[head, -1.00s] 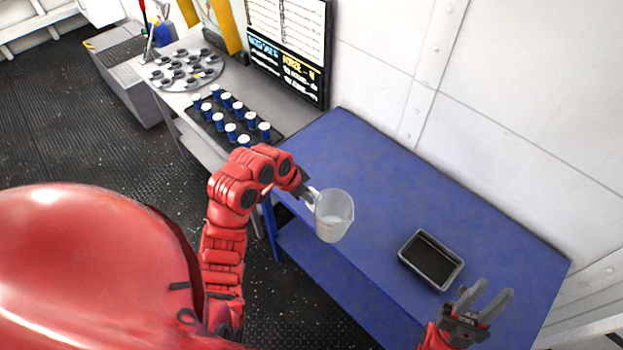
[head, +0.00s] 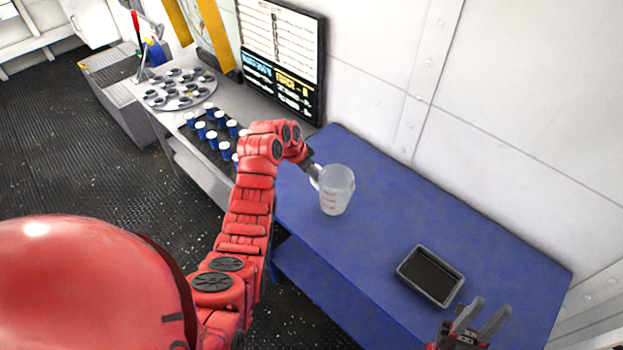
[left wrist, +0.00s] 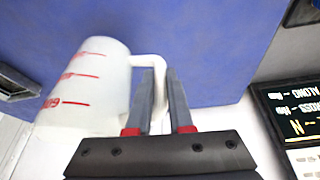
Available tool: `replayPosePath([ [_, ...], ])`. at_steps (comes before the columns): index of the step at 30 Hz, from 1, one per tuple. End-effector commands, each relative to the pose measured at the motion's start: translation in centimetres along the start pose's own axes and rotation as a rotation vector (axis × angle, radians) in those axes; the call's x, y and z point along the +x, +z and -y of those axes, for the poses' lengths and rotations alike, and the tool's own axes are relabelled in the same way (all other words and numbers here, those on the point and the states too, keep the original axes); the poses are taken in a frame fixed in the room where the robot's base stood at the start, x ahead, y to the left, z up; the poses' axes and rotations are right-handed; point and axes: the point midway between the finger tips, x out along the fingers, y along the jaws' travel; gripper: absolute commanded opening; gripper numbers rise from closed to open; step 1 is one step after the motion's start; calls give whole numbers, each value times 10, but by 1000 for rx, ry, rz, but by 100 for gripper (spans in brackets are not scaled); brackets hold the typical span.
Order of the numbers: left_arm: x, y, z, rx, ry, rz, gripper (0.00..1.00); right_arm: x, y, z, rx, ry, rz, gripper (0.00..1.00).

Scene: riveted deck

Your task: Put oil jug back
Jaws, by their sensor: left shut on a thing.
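The oil jug (head: 336,190) is a translucent measuring jug with red marks. In the head view it is upright over the left part of the blue table (head: 390,215). My left gripper (head: 313,172) is shut on its handle from the left. The left wrist view shows the jug (left wrist: 90,85) beside the fingers (left wrist: 161,95), with the handle between them. I cannot tell whether the jug's base touches the table. My right gripper (head: 484,318) is open and empty at the table's front right, near the black tray.
A black tray (head: 405,272) lies on the table's right part. Left of the table, a grey bench carries several blue-and-white cups (head: 209,110) and a round rack (head: 180,90). A screen (head: 282,55) stands behind. The table between jug and tray is clear.

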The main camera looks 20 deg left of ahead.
Motion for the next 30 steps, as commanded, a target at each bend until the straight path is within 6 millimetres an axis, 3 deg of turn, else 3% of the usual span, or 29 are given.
replayPosePath([
  [3,2,-1,1,-2,3,3,0,9,-2,0,0,0,0,33],
  [9,26,10,2,-2,3,2,0,28,-5,-1,0,0,0,33],
  [23,38,15,2,-1,0,0,0,20,-3,-1,0,0,0,33],
  [24,36,14,2,-1,0,0,26,22,-4,-1,0,0,0,33],
  [28,36,14,2,-1,0,0,49,22,-4,-1,0,0,0,33],
  [30,36,14,2,-1,0,0,49,22,-4,-1,0,0,0,33],
])
